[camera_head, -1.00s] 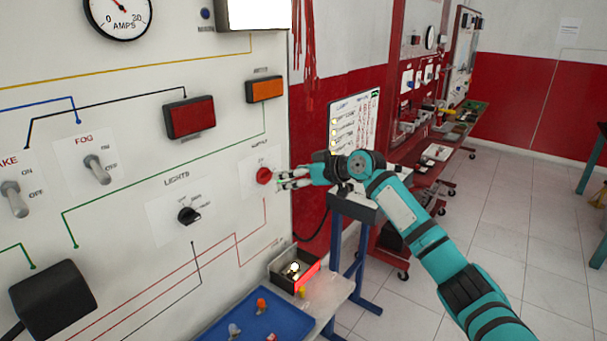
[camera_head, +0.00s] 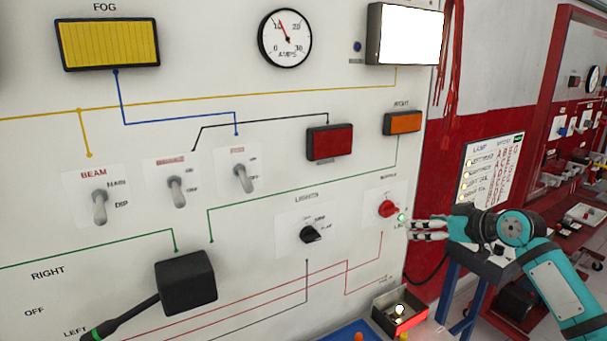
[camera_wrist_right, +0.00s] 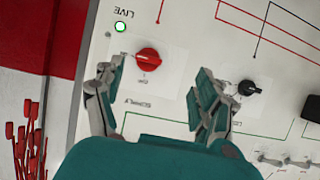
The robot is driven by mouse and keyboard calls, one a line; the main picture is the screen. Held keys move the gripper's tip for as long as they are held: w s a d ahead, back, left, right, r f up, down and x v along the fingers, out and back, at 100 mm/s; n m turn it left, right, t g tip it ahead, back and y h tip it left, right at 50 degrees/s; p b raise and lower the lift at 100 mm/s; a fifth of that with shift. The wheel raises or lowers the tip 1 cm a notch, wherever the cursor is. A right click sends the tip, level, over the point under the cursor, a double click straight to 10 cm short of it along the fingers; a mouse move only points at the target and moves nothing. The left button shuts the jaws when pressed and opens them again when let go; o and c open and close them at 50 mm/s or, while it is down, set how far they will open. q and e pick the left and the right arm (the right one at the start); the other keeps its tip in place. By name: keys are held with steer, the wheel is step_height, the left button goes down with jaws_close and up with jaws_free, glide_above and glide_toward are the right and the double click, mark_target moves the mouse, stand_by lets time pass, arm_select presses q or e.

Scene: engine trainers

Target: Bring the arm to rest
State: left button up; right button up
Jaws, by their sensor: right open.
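My right arm (camera_head: 560,280), teal and black, comes in from the right in the head view. Its right gripper (camera_head: 414,230) is open and empty, just to the right of the red supply knob (camera_head: 388,209) on the white panel. A small green light (camera_head: 401,217) labelled LIVE is lit beside the knob. In the right wrist view the two fingers of the gripper (camera_wrist_right: 160,100) stand apart, and the red knob (camera_wrist_right: 149,58) shows between and beyond them. Whether the fingers touch the panel cannot be told. My left gripper is not in view.
The panel (camera_head: 250,210) carries a black lights knob (camera_head: 311,234), toggle switches, a lit white lamp (camera_head: 405,34) and an ammeter (camera_head: 285,37). A box with a glowing bulb (camera_head: 399,311) sits below, near a blue tray (camera_head: 352,333). A lamp chart (camera_head: 488,175) stands behind the arm.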

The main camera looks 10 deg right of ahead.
steer(key=s+a+f+g, duration=0.2)
steer(key=s+a+f, duration=0.3)
steer(key=s+f, duration=0.3)
steer(key=s+a+f+n+g+h, duration=0.1)
steer(key=s+a+f+g, duration=0.1)
steer(key=s+a+f, duration=0.6)
steer(key=s+a+f+g, duration=0.2)
steer(key=s+a+f, duration=0.15)
steer(key=f, duration=0.65)
steer(key=s+d+f+m+g+h, duration=0.1)
steer(key=s+f+m+g+h, duration=0.2)
steer(key=s, duration=2.1)
step_height(320, 180, down, 25)
steer(key=h, duration=0.1)
steer(key=s+d+f+g, duration=0.1)
steer(key=s+d+f, duration=0.2)
steer(key=s+f, duration=1.4)
steer(key=shift+s+d+f+g, duration=0.15)
steer(key=shift+s+f+g, duration=0.25)
